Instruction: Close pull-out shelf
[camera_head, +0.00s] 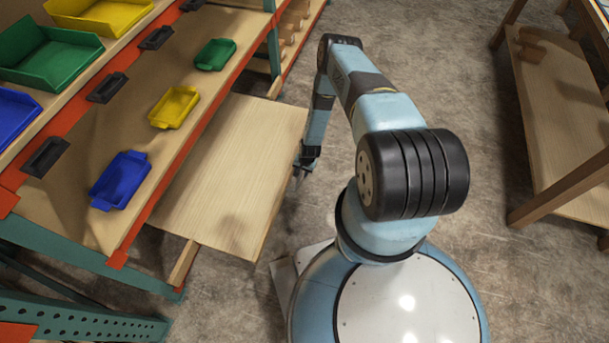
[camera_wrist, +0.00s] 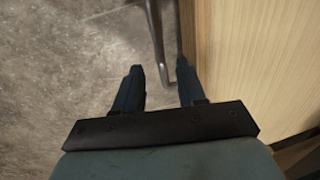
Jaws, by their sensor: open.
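The pull-out shelf (camera_head: 232,175) is a light wooden board that sticks out from under the workbench, toward my base. In the wrist view its board (camera_wrist: 255,60) fills the right side. A grey metal handle (camera_wrist: 156,45) runs along the shelf's front edge. My gripper (camera_head: 302,170) is at the shelf's outer edge. In the wrist view my gripper (camera_wrist: 158,75) is open, with its two fingers apart and the handle's lower end between or just beyond the fingertips. I cannot tell whether a finger touches the handle or the board.
The workbench (camera_head: 75,205) at left holds blue (camera_head: 120,180), yellow (camera_head: 174,107) and green (camera_head: 215,54) bins. Larger bins stand on its upper tier. A wooden table (camera_head: 560,130) stands at right. Concrete floor (camera_head: 460,80) lies clear between.

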